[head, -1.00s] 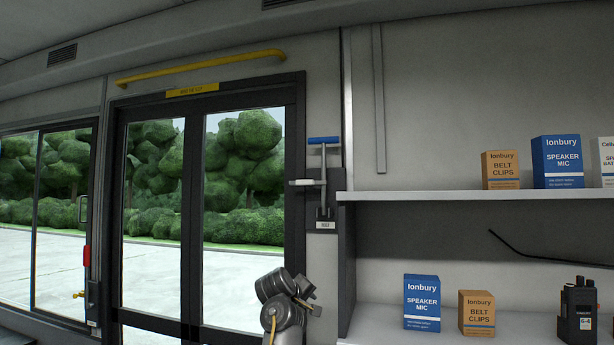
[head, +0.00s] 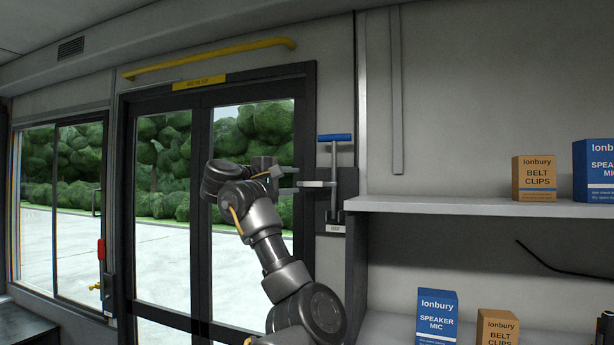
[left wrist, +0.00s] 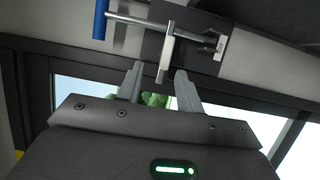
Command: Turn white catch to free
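The white catch (head: 317,184) sticks out to the left across a metal lever rod with a blue handle (head: 334,138), on a dark wall plate beside the door. My left gripper (head: 293,181) is at the catch's left end, with its fingers open. In the left wrist view the catch (left wrist: 167,56) stands nearly upright in the picture, and its near end lies between the two spread fingertips (left wrist: 158,76), with a gap on each side. I cannot tell whether a finger touches it. My right gripper is not in view.
A glazed double door (head: 205,190) with a yellow rail (head: 210,59) above is behind my left arm. A shelf (head: 470,207) with boxes is close on the right of the lever. A label (head: 335,229) sits below the rod.

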